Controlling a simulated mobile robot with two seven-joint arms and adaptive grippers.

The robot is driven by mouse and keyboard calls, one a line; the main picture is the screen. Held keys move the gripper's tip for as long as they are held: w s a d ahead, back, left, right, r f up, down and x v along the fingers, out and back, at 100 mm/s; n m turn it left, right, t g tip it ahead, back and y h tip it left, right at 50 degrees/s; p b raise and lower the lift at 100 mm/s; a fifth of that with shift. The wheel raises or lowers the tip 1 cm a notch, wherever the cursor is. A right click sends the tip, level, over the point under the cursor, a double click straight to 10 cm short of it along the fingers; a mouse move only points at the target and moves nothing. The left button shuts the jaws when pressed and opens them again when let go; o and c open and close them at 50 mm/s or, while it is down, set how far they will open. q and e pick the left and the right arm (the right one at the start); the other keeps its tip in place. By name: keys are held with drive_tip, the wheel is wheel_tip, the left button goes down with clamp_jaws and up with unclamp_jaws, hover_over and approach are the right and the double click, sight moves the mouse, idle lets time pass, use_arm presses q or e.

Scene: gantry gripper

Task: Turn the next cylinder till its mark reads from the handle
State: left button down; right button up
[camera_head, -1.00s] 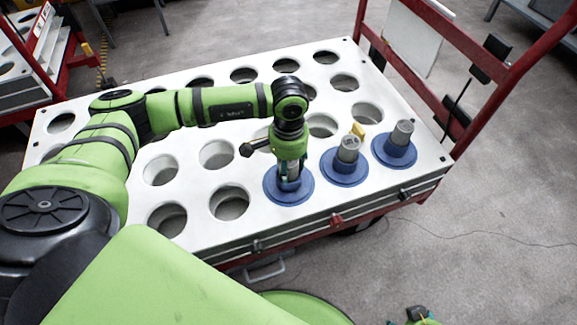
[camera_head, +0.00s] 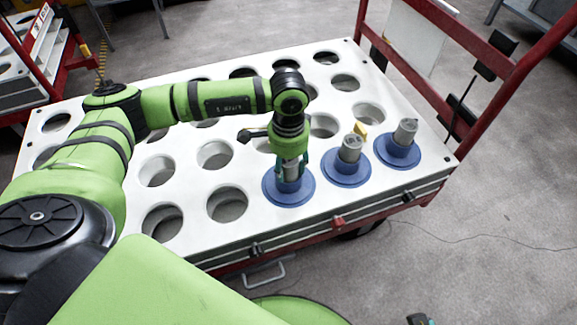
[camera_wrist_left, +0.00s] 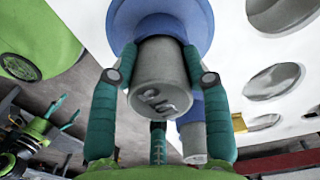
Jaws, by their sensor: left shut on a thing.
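My left gripper (camera_head: 291,172) points down and is shut on a grey cylinder (camera_wrist_left: 162,68) at the cart's front edge. This cylinder stands on a blue disc (camera_head: 288,195). In the left wrist view the teal fingers lie around its sides, and a dark mark shows on its end face; I cannot read it. A second grey cylinder (camera_head: 351,149) stands on a blue disc to the right, a yellow tag behind it. A third (camera_head: 405,132) stands farther right. My right gripper (camera_wrist_left: 62,115) shows at the left of the wrist view, its teal fingers apart and empty.
The white cart top (camera_head: 185,190) has several open round holes, mostly left and behind. A red frame (camera_head: 440,95) rises at the right end. A small metal handle (camera_head: 265,272) is low at the front. Grey floor is clear at right.

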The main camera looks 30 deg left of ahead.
use_arm(q)
drive_tip(key=shift+r, duration=0.1)
drive_tip(key=c, duration=0.5)
unclamp_jaws()
